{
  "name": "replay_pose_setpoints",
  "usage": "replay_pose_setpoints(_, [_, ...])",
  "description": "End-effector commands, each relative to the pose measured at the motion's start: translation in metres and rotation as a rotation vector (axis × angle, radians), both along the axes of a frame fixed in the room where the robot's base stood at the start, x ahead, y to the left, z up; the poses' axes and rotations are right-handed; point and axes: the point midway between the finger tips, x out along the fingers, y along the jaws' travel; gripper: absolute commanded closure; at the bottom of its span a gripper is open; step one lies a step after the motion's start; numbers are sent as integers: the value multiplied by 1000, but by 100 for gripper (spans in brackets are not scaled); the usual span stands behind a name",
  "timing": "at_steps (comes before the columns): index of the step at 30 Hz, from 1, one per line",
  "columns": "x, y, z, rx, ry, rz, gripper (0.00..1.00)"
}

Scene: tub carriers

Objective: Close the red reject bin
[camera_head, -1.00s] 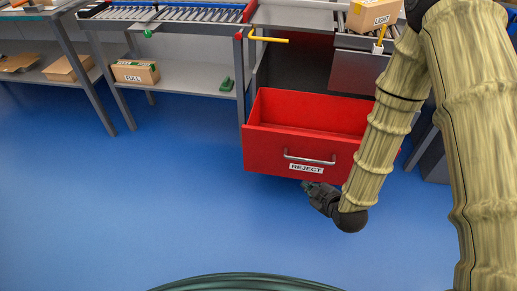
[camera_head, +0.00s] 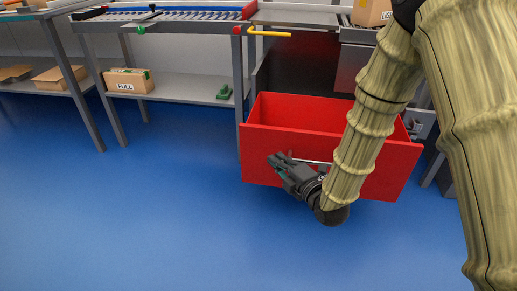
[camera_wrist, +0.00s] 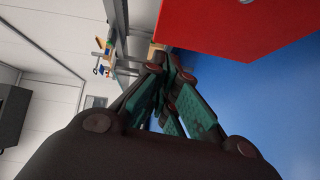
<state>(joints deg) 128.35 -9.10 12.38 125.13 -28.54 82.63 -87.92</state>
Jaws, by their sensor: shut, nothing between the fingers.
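The red reject bin (camera_head: 260,171) is a drawer pulled out from the bench, open at the top, with its inside showing. Its bar handle (camera_head: 318,163) is partly hidden behind my gripper and arm, and the label is hidden. My gripper (camera_head: 279,160) is in front of the drawer's front panel, left of the handle's middle, shut and empty. Whether it touches the panel is unclear. In the wrist view the red panel (camera_wrist: 230,25) fills the upper right, beside the closed fingers (camera_wrist: 172,62).
A roller bench (camera_head: 170,27) stands left of the bin, with a box marked FULL (camera_head: 128,82) and a green object (camera_head: 224,92) on its lower shelf. A yellow bar (camera_head: 268,32) sticks out above the bin. The blue floor in front is clear.

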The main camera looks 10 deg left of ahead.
Motion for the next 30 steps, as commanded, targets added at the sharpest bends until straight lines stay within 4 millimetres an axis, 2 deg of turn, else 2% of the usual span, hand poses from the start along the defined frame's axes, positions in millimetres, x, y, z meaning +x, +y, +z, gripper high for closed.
replay_pose_setpoints(1, [1,4,-5,-5,-29,10,100])
replay_pose_setpoints(8, [4,13,0,-19,-91,30,100])
replay_pose_setpoints(13, [13,23,0,-19,-94,31,100])
replay_pose_setpoints(29, [74,83,-2,-18,-93,30,100])
replay_pose_setpoints(30, [80,83,-2,-17,-93,29,100])
